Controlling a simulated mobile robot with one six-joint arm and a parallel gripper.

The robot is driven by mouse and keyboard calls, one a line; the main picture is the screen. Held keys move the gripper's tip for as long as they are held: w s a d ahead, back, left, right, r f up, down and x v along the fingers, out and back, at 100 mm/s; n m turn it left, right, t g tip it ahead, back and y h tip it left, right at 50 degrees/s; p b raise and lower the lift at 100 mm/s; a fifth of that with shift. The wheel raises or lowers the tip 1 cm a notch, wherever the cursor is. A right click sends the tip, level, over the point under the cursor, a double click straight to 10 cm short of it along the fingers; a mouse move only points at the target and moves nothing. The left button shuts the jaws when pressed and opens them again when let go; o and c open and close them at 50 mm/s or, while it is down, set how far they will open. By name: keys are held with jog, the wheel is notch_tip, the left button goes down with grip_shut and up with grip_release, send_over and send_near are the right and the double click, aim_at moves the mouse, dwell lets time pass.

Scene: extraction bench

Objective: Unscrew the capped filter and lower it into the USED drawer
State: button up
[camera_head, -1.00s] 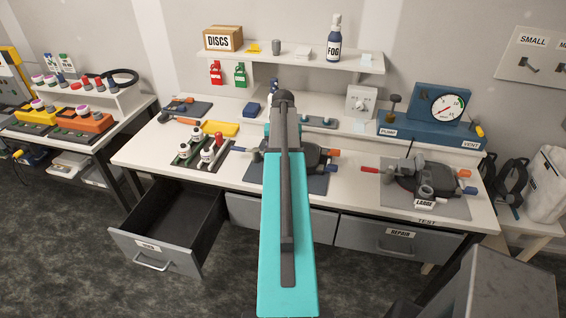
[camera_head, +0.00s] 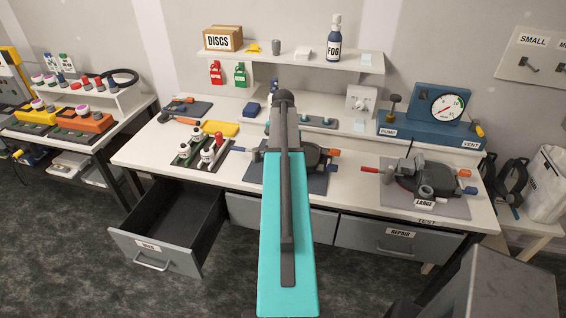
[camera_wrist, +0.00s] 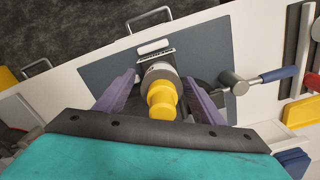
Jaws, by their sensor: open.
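In the wrist view, the capped filter (camera_wrist: 161,95) has a yellow cap and a pale grey collar. It stands on a dark fixture on a dark blue-grey mat (camera_wrist: 100,66). My gripper (camera_wrist: 160,82) is open, with one purple finger on each side of the filter. Gaps show between the fingers and the filter. In the head view, my teal arm hides the filter and the gripper. An open grey drawer (camera_head: 152,250) stands out from the bench at lower left. Its inside looks empty, and its label is too small to read surely.
The fixture has a blue-handled lever (camera_wrist: 262,79) beside the filter. A rack of bottles (camera_head: 203,153) sits on the bench above the open drawer. A LARGE-labelled fixture (camera_head: 420,180) stands at right. The REPAIR drawer (camera_head: 398,240) is shut.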

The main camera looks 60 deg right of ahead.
jog(key=shift+m, duration=1.8)
jog(key=c, duration=1.2)
jog(key=shift+n, duration=3.3)
jog(key=n, duration=1.4)
jog(key=shift+n, duration=3.5)
